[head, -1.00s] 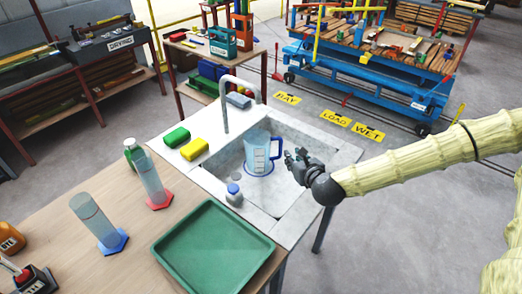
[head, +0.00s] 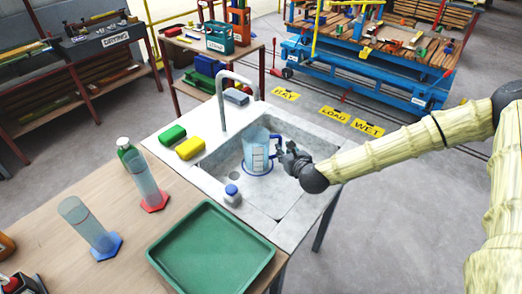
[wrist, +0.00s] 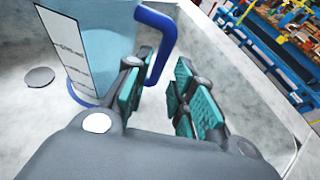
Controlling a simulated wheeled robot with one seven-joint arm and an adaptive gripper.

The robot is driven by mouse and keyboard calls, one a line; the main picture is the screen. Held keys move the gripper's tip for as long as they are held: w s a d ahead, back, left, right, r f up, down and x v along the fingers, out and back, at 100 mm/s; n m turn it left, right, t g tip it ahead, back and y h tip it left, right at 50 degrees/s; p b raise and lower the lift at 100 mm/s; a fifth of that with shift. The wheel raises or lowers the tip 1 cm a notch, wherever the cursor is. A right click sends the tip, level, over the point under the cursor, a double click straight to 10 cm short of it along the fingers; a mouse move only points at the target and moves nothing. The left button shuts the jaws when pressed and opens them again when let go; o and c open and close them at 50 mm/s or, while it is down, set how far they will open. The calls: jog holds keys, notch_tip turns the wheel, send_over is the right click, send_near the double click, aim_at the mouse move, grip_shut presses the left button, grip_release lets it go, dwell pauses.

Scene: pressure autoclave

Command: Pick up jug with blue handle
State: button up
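The clear jug with the blue handle (head: 256,152) stands upright in the sink basin, with a blue ring at its base and a white label on its side. In the wrist view the jug (wrist: 100,35) fills the upper left, and its blue handle (wrist: 165,45) curves down just beyond the fingers. My gripper (head: 280,149) is at the handle side of the jug, coming from the right. In the wrist view my gripper (wrist: 158,97) is open, with a gap between its teal pads. The handle lies at the left finger's tip; I cannot tell whether they touch.
The sink's rim (head: 312,200) and walls surround the jug, and a tall faucet (head: 221,100) rises behind it. Green (head: 172,135) and yellow (head: 190,149) sponges lie left. A green tray (head: 212,250) is in front.

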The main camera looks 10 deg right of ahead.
jog(key=p+x, duration=0.2)
jog(key=x, duration=0.1)
jog(key=shift+w+a+f, duration=0.1)
jog(key=shift+w+a, duration=0.05)
jog(key=shift+w, duration=0.25)
jog(key=shift+w+f, duration=0.3)
jog(key=shift+w, duration=0.15)
jog(key=shift+c, duration=0.2)
jog(key=shift+a+r, duration=0.1)
grip_shut()
